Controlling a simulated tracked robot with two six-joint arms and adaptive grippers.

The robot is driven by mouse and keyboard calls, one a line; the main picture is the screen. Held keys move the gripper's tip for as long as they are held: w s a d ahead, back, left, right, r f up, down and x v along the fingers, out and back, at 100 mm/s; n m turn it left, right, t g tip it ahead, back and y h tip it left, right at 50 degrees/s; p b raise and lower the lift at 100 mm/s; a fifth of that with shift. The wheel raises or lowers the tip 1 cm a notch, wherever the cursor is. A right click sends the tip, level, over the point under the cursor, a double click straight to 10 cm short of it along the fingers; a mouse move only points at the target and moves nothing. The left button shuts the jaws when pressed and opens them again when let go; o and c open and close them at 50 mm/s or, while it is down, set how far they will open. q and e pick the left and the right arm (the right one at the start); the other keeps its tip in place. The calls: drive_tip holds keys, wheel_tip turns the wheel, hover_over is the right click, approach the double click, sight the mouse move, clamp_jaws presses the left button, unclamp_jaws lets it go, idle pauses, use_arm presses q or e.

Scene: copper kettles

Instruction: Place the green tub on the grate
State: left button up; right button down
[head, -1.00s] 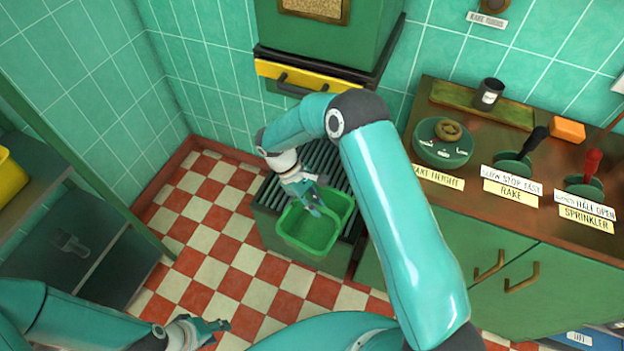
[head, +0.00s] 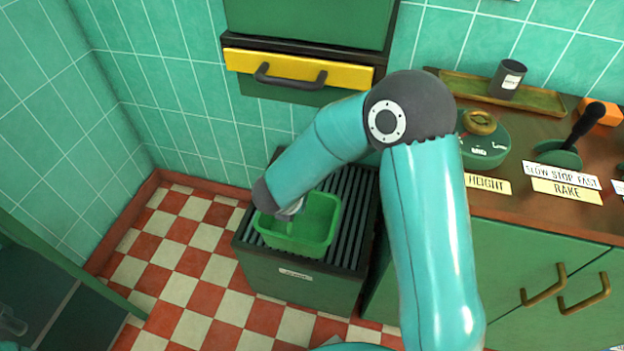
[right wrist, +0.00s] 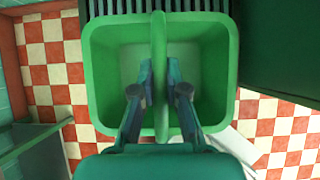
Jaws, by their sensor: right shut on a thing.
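The green tub (head: 313,232) is upright over the front left part of the dark slatted grate (head: 356,215) in the head view. I cannot tell whether its base touches the slats. My right gripper (right wrist: 160,75) is shut on the bar across the middle of the tub (right wrist: 212,65), one finger on each side of it. In the head view my right arm's last link hides most of this gripper (head: 290,211) and the tub's far left corner. The tub looks empty. My left gripper is not in view.
A yellow drawer front (head: 300,70) with a dark handle juts out above and behind the grate. A green cabinet (head: 520,275) with a brown top carrying levers and a dial stands to the right. Checkered floor (head: 190,255) is clear to the left.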

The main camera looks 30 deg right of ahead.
drive_tip(key=w+d+p, duration=0.2)
drive_tip(key=w+d, duration=0.8)
drive_tip(key=d, duration=0.1)
wheel_tip(320, 180, down, 7)
drive_tip(key=b, duration=0.1)
drive_tip(key=shift+s, duration=0.25)
drive_tip(key=shift+a, duration=0.1)
drive_tip(key=c, duration=1.2)
unclamp_jaws()
drive_tip(key=shift+f, duration=0.1)
